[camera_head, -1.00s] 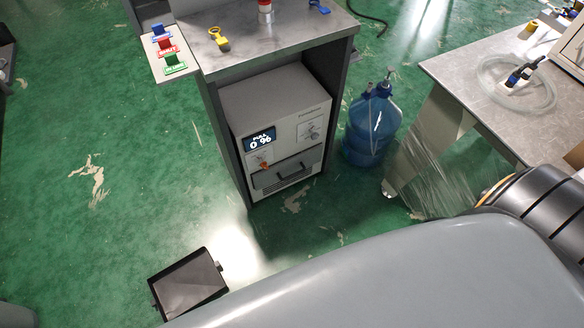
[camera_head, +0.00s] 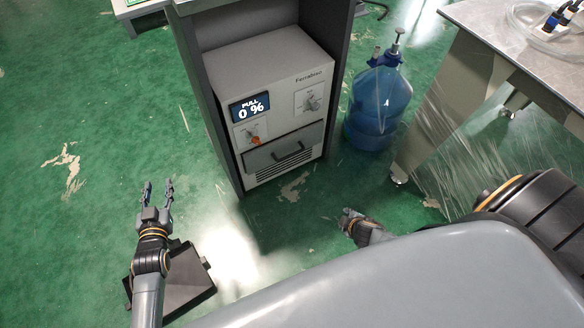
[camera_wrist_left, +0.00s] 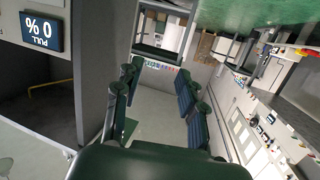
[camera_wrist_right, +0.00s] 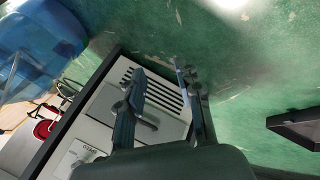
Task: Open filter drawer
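The grey machine (camera_head: 262,75) stands in a dark cabinet, its display reading "PULL 0 %". Its filter drawer (camera_head: 284,150) is the dark panel with a bar handle low on the front, and it looks shut. My left gripper (camera_head: 157,188) is open and empty, above the floor to the left of the cabinet and apart from it. The left wrist view shows its spread fingers (camera_wrist_left: 160,88). My right gripper (camera_head: 347,214) is partly hidden at lower centre, in front of the cabinet and apart from the drawer. In the right wrist view its fingers (camera_wrist_right: 165,95) are apart, with the machine's vented front behind.
A blue water bottle (camera_head: 378,105) with a pump stands right of the cabinet. A metal-topped table (camera_head: 480,30) is at the right, with clear wrap near its leg. A black tray (camera_head: 190,285) lies on the floor under my left arm.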

